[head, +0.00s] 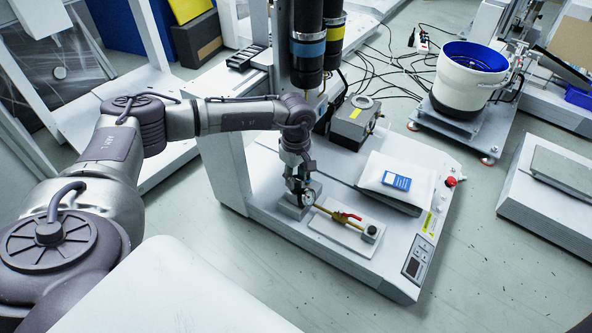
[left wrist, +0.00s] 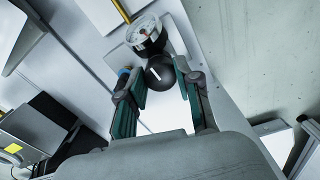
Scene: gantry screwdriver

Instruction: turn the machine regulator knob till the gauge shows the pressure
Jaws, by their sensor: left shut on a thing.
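The regulator knob (left wrist: 160,74) is a round black knob with a white line on it, between the fingers of my left gripper (left wrist: 161,69) in the left wrist view. The gripper is shut on it. The round white-faced gauge (left wrist: 146,33) sits just beyond the knob; its needle and numbers are too small to read. In the head view my left gripper (head: 299,184) reaches down over the regulator at the machine's left side and hides most of the knob. My right gripper is not in view.
A brass pipe with a red valve handle (head: 346,217) runs right from the regulator over a pale plate. A red button (head: 450,181) and control panel (head: 417,258) line the machine's right edge.

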